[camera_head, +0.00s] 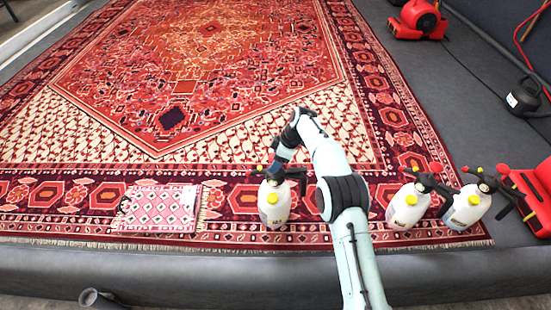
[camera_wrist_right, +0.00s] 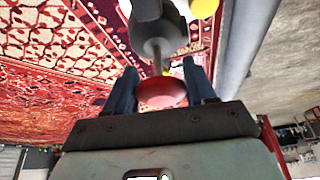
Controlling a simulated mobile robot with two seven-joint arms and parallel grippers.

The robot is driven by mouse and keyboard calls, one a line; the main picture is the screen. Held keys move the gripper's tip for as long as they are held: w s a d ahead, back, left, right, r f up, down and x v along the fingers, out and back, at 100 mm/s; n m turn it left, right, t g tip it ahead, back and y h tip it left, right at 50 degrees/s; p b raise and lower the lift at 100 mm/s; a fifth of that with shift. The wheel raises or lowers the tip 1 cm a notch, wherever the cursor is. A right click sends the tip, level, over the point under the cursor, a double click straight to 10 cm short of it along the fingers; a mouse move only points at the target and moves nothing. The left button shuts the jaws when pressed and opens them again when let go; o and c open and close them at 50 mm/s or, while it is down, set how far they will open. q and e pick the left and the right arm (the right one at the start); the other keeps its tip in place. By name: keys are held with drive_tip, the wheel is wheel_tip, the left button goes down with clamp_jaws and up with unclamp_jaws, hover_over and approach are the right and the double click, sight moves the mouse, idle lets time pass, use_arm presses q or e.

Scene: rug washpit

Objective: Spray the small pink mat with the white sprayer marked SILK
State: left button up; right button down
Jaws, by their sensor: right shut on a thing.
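The small pink mat (camera_head: 165,210) lies flat on the large rug's front border, at the left. A small dark mark or object shows at its left edge. A white sprayer (camera_head: 274,208) with a black head and yellow cap is upright to the right of the mat. My right gripper (camera_head: 284,172) is at its top, and in the wrist view the fingers (camera_wrist_right: 160,88) are shut around its red knob (camera_wrist_right: 160,95). Its label is too small to read. I cannot tell whether its base touches the rug. My left gripper is out of view.
Two similar white sprayers, one (camera_head: 407,207) and another (camera_head: 466,208), stand at the right of the rug (camera_head: 205,75). A red machine (camera_head: 533,195) is beyond them. A red blower (camera_head: 418,20) and dark canister (camera_head: 523,97) stand farther back. The rug's middle is clear.

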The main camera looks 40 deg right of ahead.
sight(291, 170)
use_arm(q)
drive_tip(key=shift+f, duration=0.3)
use_arm(e)
drive_tip(key=shift+f, duration=0.35)
idle(0.4)
drive_tip(key=shift+c, duration=1.4)
unclamp_jaws()
drive_tip(key=shift+f, duration=0.25)
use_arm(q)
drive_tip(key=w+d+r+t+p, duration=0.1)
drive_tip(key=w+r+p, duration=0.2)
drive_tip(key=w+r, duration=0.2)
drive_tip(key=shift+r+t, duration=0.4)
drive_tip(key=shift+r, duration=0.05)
use_arm(e)
drive_tip(key=v, duration=1.3)
drive_tip(key=shift+r, duration=0.35)
